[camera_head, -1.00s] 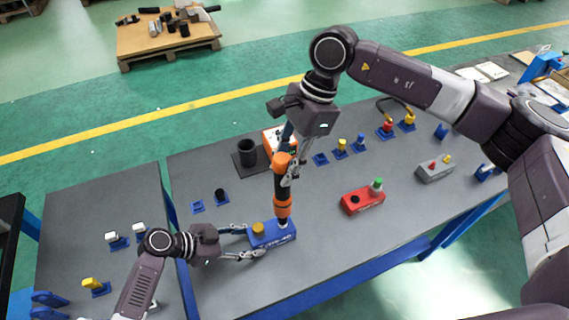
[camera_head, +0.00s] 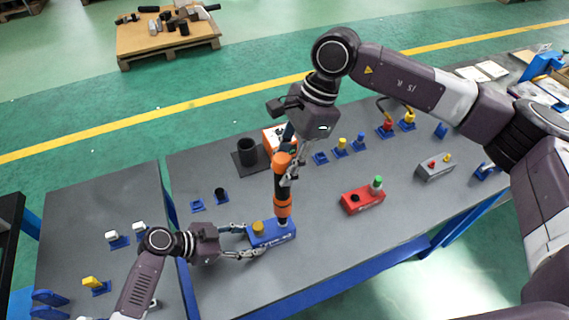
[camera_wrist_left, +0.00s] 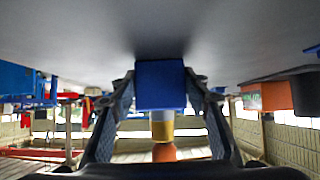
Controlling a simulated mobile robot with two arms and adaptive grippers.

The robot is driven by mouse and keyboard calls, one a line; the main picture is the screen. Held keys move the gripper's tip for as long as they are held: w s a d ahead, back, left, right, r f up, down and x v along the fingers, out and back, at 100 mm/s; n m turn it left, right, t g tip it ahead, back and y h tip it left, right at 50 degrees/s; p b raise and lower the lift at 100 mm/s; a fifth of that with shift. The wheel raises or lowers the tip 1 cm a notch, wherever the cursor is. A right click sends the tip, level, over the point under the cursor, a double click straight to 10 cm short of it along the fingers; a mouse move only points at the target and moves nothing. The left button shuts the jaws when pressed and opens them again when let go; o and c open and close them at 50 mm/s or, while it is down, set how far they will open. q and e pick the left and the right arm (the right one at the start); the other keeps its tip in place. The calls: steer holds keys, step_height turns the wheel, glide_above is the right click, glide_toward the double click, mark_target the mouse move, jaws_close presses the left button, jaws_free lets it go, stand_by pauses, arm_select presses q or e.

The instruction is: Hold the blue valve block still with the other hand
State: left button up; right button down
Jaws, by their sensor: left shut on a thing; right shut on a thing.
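The blue valve block (camera_head: 279,238) lies on the grey table near its front edge, with a yellow-orange knob (camera_head: 258,228) on its left part. My left gripper (camera_head: 246,241) is shut on the block's left end, one finger on each side. In the left wrist view the blue block (camera_wrist_left: 160,84) sits between the two fingers. My right gripper (camera_head: 291,168) is shut on an orange and black tool (camera_head: 282,192). The tool stands nearly upright, its lower end at the right part of the block. The contact point there is too small to make out.
A red block (camera_head: 362,201) with a green knob stands to the right, and a grey block (camera_head: 434,171) farther right. A black cup (camera_head: 247,151) and an orange-white box (camera_head: 272,139) are behind the tool. Bare table lies in front of the red block.

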mark_target(283, 157)
steer(key=shift+f, duration=0.9)
stand_by(3.3)
steer(key=shift+r, duration=0.15)
steer(key=shift+r, duration=2.5)
arm_select(q)
steer(key=o, duration=1.5)
steer(key=shift+c, duration=0.2)
steer(key=v, duration=1.2)
